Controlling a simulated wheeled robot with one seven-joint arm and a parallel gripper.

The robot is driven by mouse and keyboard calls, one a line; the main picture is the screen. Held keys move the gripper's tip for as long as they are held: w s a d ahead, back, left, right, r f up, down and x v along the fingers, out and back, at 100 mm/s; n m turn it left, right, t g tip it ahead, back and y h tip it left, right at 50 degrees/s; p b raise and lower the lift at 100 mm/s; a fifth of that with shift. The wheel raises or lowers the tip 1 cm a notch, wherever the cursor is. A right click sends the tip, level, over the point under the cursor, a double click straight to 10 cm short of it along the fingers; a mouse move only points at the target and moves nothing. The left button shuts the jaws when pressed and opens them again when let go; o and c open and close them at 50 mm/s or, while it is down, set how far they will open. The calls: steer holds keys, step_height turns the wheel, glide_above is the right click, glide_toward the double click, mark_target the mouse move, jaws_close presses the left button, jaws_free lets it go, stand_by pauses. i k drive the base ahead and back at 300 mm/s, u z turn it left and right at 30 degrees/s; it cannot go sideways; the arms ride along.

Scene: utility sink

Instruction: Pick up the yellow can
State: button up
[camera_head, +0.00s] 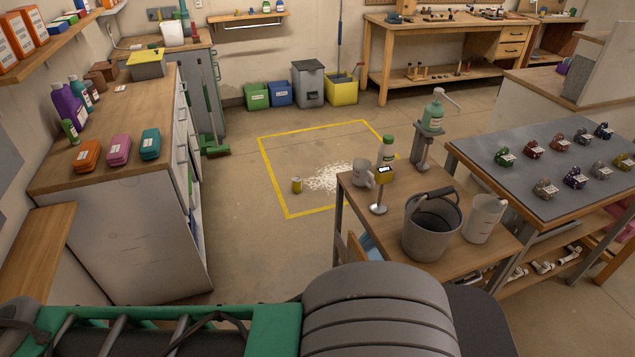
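A small yellow can (297,186) stands on the floor, inside the left part of a yellow taped outline (272,172). Its top looks grey or light, and a paler band shows on its side. White powder or grains (328,179) lie on the floor just right of it. My gripper is not in view; only dark and green parts of my own body fill the bottom of the picture, well apart from the can.
A small wooden table (462,262) with a grey bucket (428,235), jug and bottles stands right of the can. A long wooden counter (100,182) is at left. Bins (308,84) and a workbench (440,32) are behind. Open floor lies between counter and table.

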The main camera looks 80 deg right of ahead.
mark_target(296, 180)
steer(key=z, duration=2.35)
steer(key=i, duration=3.2)
steer(key=u, duration=0.15)
steer(key=k, duration=0.45)
steer(key=z, duration=0.95)
steer(key=i, duration=1.25)
steer(key=z, duration=1.3)
